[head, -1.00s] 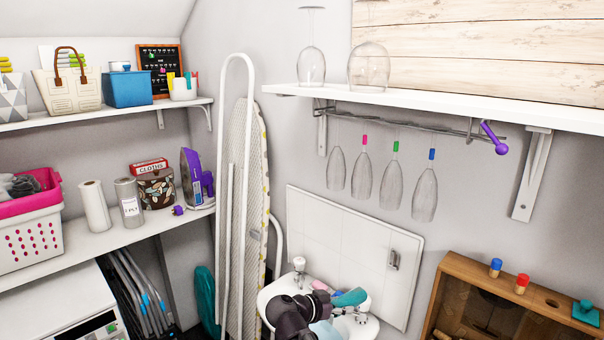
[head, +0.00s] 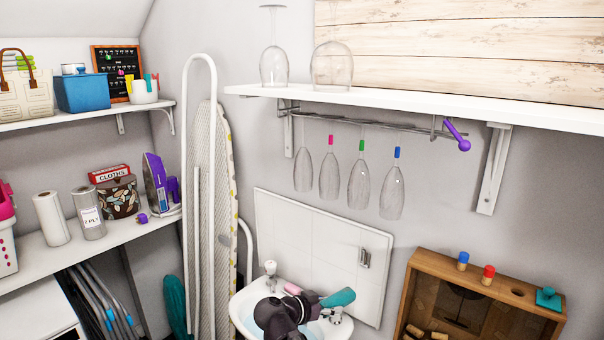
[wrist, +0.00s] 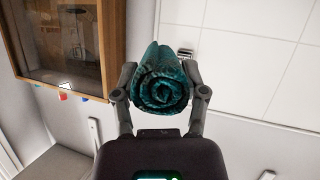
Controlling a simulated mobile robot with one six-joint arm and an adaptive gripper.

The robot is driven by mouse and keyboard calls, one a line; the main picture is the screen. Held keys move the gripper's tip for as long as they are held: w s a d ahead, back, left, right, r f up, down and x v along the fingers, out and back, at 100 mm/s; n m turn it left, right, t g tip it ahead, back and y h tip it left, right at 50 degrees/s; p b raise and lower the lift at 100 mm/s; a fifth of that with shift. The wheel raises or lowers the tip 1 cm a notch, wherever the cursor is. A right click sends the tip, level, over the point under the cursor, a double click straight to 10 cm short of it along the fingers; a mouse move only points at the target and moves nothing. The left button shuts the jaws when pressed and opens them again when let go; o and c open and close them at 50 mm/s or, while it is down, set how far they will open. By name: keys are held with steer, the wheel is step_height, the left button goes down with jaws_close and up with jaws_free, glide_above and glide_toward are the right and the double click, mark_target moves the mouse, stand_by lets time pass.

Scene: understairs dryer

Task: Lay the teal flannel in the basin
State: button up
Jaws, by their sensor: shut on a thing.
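The teal flannel (head: 338,298) is a rolled cloth. In the wrist view the roll (wrist: 160,92) sits between the two fingers of my gripper (wrist: 160,88), its spiral end facing the camera. In the head view my gripper (head: 308,304) and the flannel appear in front of the white basin (head: 238,309), near its right tap. The height of the flannel above the basin cannot be told. My arm hides much of the bowl, which shows light blue inside. A pink thing (head: 292,288) shows at the back of the basin.
A tap (head: 270,268) stands at the basin's back left. A white panel (head: 318,245) is behind it. A wooden cabinet (head: 490,300) stands close on the right, and an ironing board (head: 213,215) on the left. Glasses (head: 358,185) hang above from a rack.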

steer(key=w+a+f+n+t+y+b, duration=0.1)
steer(key=w+a+f+b, duration=0.3)
steer(key=w+a, duration=0.3)
steer(key=w+a+f+n+t+y+b, duration=0.1)
steer(key=w+a+f+n+b, duration=0.1)
steer(key=w+a+f+b, duration=0.2)
steer(key=w+a, duration=0.3)
steer(key=a, duration=0.1)
steer(key=shift+t, duration=0.4)
steer(key=shift+f, duration=0.2)
step_height(320, 180, down, 6)
steer(key=b, duration=0.6)
steer(key=shift+r, duration=0.1)
steer(key=o, duration=1.1)
steer(key=shift+o, duration=0.2)
